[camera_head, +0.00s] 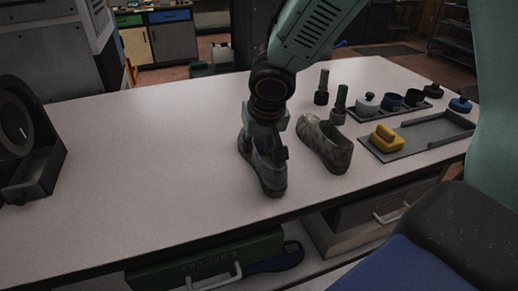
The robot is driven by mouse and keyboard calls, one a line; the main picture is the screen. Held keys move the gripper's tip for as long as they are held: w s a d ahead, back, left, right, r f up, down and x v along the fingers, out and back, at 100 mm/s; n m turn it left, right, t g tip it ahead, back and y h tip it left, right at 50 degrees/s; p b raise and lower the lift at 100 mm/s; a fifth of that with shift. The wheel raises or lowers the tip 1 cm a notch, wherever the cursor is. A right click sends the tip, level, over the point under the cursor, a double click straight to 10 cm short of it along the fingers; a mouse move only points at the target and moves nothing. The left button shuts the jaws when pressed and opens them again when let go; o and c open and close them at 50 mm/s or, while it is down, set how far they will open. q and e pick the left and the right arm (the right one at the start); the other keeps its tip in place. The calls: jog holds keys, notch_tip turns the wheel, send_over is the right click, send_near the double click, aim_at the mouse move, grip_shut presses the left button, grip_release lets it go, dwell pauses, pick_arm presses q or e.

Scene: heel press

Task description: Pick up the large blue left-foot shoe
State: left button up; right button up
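A dark grey shoe (271,181) stands on the light table (150,155), near its front edge at the middle. It looks dark grey more than blue, and I cannot tell its foot side. My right gripper (265,146) points down at this shoe, with its fingers at the shoe's opening and upper. The fingers overlap the shoe, and whether they are shut on it is unclear. A second shoe (328,146), mottled grey-green, stands just to the right, apart from the gripper. My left gripper is not in view.
A dark machine (30,150) stands at left. The table's left middle is clear.

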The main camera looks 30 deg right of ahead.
aim_at(257, 156)
jog(key=x, duration=0.4)
jog(key=d+x, duration=0.1)
jog(key=x, duration=0.2)
jog(key=shift+w+r, duration=0.15)
jog(key=shift+s+a+r, duration=0.4)
jog(key=shift+a, duration=0.15)
jog(key=shift+w+d+f, duration=0.3)
jog(key=shift+w+d, duration=0.05)
jog(key=shift+w, duration=0.05)
jog(key=shift+c, duration=0.4)
jog(key=shift+s, duration=0.15)
jog(key=shift+c, duration=1.4)
jog(key=shift+s+a+r, duration=0.15)
jog(key=shift+a+r, duration=0.05)
jog(key=shift+a, duration=0.05)
grip_shut()
jog(key=shift+f, duration=0.1)
jog(key=shift+d, duration=0.1)
